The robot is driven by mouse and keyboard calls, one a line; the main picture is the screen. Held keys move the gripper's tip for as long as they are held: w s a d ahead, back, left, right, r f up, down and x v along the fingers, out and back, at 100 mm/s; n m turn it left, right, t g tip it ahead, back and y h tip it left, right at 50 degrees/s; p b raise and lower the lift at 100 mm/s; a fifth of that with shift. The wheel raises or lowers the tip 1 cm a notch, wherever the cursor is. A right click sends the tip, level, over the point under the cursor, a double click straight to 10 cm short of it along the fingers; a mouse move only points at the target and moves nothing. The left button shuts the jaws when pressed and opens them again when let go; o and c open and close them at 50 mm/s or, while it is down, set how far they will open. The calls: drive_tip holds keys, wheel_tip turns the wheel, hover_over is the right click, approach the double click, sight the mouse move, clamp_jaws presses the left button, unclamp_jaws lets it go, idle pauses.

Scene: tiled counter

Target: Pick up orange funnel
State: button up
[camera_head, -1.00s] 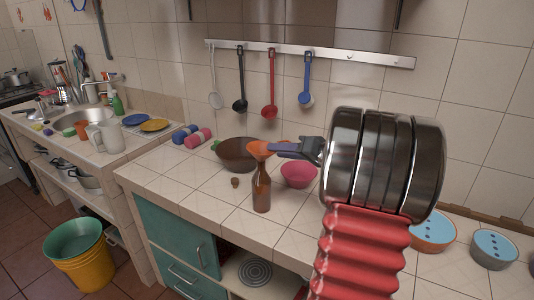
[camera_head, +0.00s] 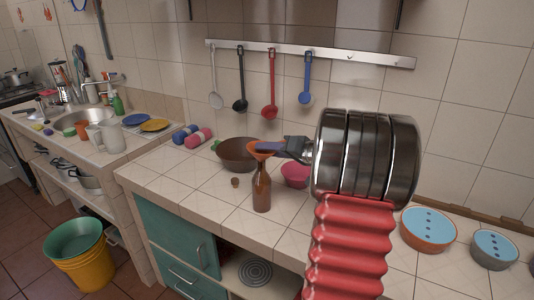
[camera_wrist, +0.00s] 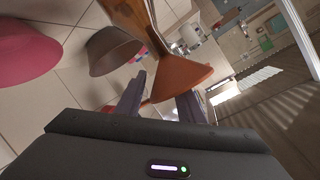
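The orange funnel (camera_head: 261,148) sits upright, wide mouth up, in the neck of a brown bottle (camera_head: 262,190) on the tiled counter. In the wrist view the funnel (camera_wrist: 178,76) fills the upper middle, with the brown bottle (camera_wrist: 124,12) beyond it. My gripper (camera_head: 274,147) is at the funnel's right side, level with its rim. In the wrist view my gripper's dark fingers (camera_wrist: 164,96) are apart, with part of the funnel's rim between them. I cannot tell whether they touch it.
A brown bowl (camera_head: 237,155) stands behind the bottle, and a pink bowl (camera_head: 295,175) is under my arm. Two blue-topped bowls (camera_head: 429,228) are at the right. Utensils (camera_head: 272,85) hang on the wall. The front-left counter is clear.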

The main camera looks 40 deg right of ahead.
idle(0.4)
drive_tip(key=shift+f, duration=0.1)
clamp_jaws()
